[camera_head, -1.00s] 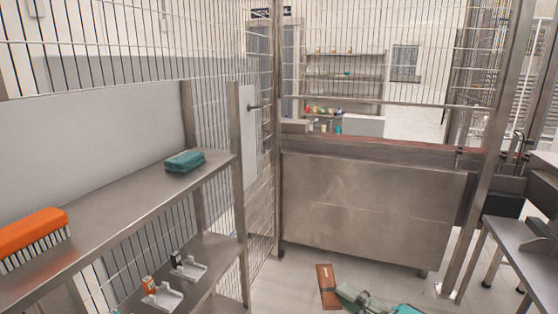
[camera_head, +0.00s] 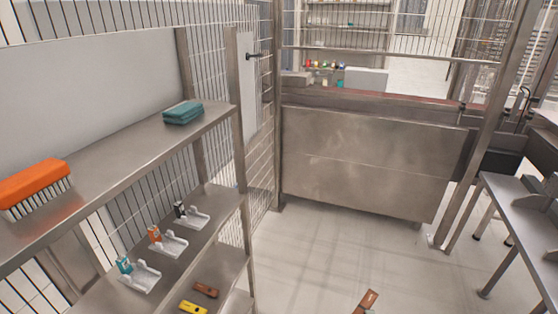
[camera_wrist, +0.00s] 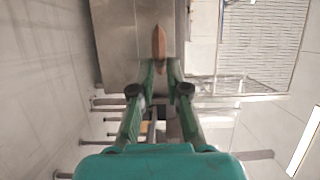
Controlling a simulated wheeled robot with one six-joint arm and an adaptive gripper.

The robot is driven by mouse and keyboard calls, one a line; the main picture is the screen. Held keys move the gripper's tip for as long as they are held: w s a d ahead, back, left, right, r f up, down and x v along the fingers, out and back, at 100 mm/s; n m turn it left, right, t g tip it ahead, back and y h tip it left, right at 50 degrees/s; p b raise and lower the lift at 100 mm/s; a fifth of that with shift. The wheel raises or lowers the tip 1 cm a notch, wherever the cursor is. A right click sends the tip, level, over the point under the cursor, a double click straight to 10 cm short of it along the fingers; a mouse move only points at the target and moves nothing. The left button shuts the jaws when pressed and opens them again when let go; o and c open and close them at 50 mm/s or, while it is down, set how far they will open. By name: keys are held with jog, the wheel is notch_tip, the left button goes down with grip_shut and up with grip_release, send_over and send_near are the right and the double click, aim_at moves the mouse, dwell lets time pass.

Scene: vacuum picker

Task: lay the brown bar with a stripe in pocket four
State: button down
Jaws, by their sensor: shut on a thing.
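A brown bar (camera_head: 367,301) shows at the bottom edge of the head view, mostly cut off. In the wrist view the brown bar (camera_wrist: 159,45) is between the tips of my green-fingered gripper (camera_wrist: 160,68), which is shut on it and holds it in the air. Its stripe is too small to make out surely. White pocket-like holders stand on the middle shelf at left: one with a teal marker (camera_head: 144,281), one with an orange marker (camera_head: 172,246) and one with a black marker (camera_head: 196,219). All three look empty. I cannot tell which is pocket four.
A lower shelf holds another brown bar (camera_head: 205,290) and a yellow bar (camera_head: 192,307). On the top shelf (camera_head: 110,155) lie an orange brush (camera_head: 35,185) and teal cloths (camera_head: 183,112). A steel table (camera_head: 515,215) stands at right. The floor between is clear.

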jog(key=w+a+m+h, duration=0.1)
jog(key=a+m+h, duration=0.1)
jog(key=h, duration=0.1)
jog(key=w+a+m+h, duration=0.1)
jog(key=w+h, duration=0.1)
jog(key=shift+w+a+m+g+h, duration=0.15)
jog(key=shift+a+m+g+h, duration=0.25)
jog(key=s+a+f+n+y, duration=0.1)
jog(key=s+f+y, duration=0.1)
jog(key=f, duration=0.4)
jog(key=s+a+f+n+y, duration=0.1)
jog(key=s+f+n+y, duration=0.1)
jog(key=f, duration=0.5)
jog(key=shift+s+a+f+t+y, duration=0.25)
jog(key=shift+s+t+y, duration=0.15)
jog(key=shift+s+y, duration=0.35)
jog(key=shift+s, duration=0.1)
dwell(0.9)
